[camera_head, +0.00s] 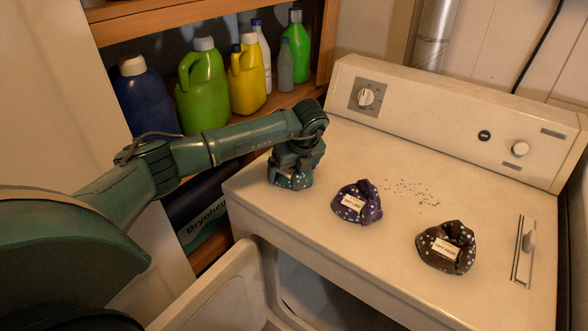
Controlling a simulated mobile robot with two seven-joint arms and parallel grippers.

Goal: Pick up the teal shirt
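The teal shirt (284,183) is a small crumpled bundle with pale dots on the left part of the white machine top. My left gripper (296,165) points down directly over it and hides much of it. The fingertips are hidden, so I cannot tell whether they are open or shut, or touching the cloth. My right gripper is not in view.
A purple dotted bundle (371,207) and a dark brown one (433,258), both labelled, lie to the right on the machine top (325,258). The machine's front door (222,295) stands open. Bottles (203,90) fill the shelf behind my arm.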

